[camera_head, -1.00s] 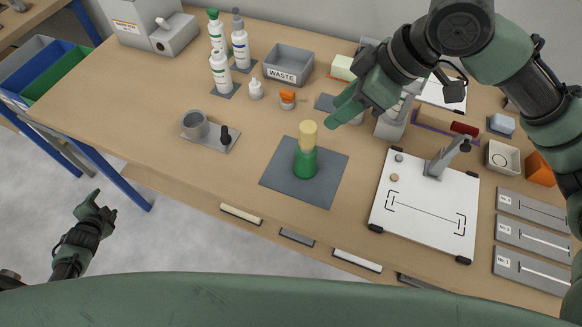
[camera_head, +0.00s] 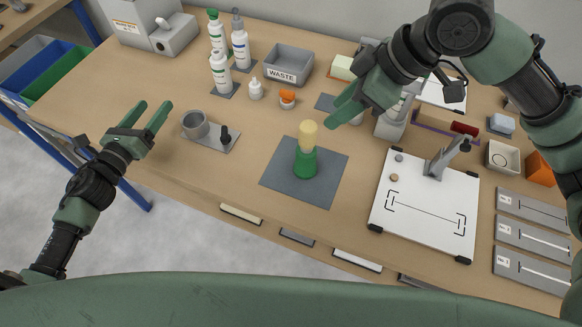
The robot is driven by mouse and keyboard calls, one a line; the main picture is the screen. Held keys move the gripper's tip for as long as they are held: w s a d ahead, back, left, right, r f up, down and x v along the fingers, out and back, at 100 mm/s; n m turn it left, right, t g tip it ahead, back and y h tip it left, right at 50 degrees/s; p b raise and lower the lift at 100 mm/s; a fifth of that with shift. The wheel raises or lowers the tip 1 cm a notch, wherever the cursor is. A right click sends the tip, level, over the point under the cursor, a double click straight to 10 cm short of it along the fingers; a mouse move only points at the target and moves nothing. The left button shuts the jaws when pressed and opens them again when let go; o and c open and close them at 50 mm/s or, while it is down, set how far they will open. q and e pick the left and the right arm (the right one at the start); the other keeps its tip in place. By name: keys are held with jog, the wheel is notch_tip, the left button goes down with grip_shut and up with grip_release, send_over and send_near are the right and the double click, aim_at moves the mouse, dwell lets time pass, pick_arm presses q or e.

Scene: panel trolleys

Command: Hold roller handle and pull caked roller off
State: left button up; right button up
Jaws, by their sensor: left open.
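A cream-yellow cylinder, which looks like the caked roller (camera_head: 308,133), stands upright on top of a green piece (camera_head: 305,163), which looks like its handle. The green piece stands on a dark grey mat (camera_head: 326,184) in the middle of the table. My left gripper (camera_head: 150,116) is open and empty over the table's left front part, well left of the roller. My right gripper (camera_head: 338,116) is above and to the right of the roller, apart from it in the picture. Its fingers overlap in this view, so its opening is hidden.
A grey cup on a plate (camera_head: 207,142) stands between my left gripper and the mat. Bottles (camera_head: 221,72) and a grey WASTE bin (camera_head: 289,65) stand behind. A white board (camera_head: 425,205) with a clamp lies right.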

aim_at(299, 162)
pick_arm(q)
jog(key=s+d+f+m+h, duration=0.1)
jog(key=s+d+m, duration=0.1)
jog(key=d, duration=0.4)
jog(key=s+d+f+m+g+h, duration=0.1)
jog(key=s+d+f+h, duration=0.1)
jog(key=d, duration=0.5)
jog(key=s+d+f+m+h, duration=0.1)
jog(key=s+d+m, duration=0.1)
jog(key=d, duration=0.4)
jog(key=shift+d+f+m+g, duration=0.2)
jog(key=shift+d+m+g, duration=0.1)
jog(key=shift+d, duration=0.1)
jog(key=s+d+h, duration=0.1)
jog(key=d, duration=0.3)
jog(key=s+d+m+h, duration=0.1)
jog(key=s+d, duration=0.1)
jog(key=d, duration=0.3)
jog(key=s+d+m+g+h, duration=0.1)
jog(key=d, duration=0.4)
jog(key=shift+s+d+f, duration=0.15)
jog(key=shift+s, duration=0.25)
jog(key=shift+d, duration=0.35)
jog(key=x, duration=0.7)
jog(key=shift+w+d, duration=0.2)
grip_shut()
jog(key=c, duration=0.7)
grip_release()
grip_shut()
